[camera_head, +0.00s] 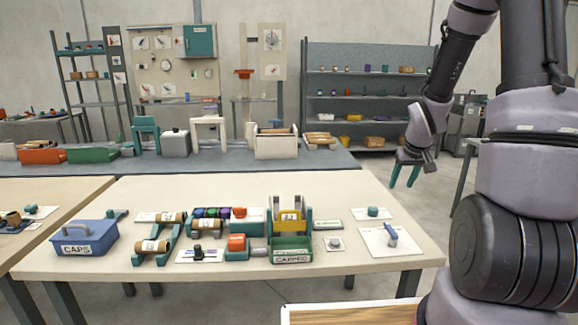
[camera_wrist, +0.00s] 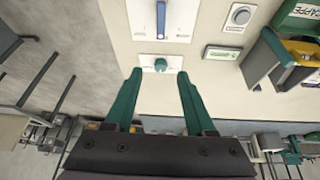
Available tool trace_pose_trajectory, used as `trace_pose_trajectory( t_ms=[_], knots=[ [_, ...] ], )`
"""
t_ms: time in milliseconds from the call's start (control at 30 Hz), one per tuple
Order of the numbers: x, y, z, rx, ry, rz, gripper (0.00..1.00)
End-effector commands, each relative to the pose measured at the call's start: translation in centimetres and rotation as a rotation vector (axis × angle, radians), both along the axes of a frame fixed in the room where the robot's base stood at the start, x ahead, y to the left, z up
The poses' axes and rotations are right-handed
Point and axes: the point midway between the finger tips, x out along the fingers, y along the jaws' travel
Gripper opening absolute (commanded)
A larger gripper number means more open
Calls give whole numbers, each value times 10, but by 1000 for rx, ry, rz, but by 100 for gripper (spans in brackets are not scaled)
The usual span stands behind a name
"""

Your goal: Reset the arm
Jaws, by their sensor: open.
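My gripper (camera_head: 406,176) hangs at the end of my raised arm, beyond the right end of the near table. Its two teal fingers are spread apart and hold nothing. In the wrist view my gripper (camera_wrist: 162,88) points toward the table top, with a teal knob (camera_wrist: 160,63) on a white plate showing just past the fingertips. That teal knob also shows near the table's back right in the head view (camera_head: 373,211). The gripper is apart from everything on the table.
The table (camera_head: 350,188) carries a blue CAPS box (camera_head: 84,238), wooden rolls on teal stands, a green CAPPED bin (camera_head: 291,256) and a plate with a blue-grey handle (camera_head: 391,238). A long bench and shelves (camera_head: 365,90) stand behind. Floor is clear right of the table.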

Motion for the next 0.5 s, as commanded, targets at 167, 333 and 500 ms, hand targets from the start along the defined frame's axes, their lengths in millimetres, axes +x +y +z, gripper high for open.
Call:
trace_pose_trajectory(
  t_ms=[167, 333, 500],
  knots=[
    [-28, 22, 85, 9, -49, -77, 55],
    [-69, 46, 149, 61, -92, -144, 55],
    [-119, 73, 201, 148, -134, -198, 55]
  ],
)
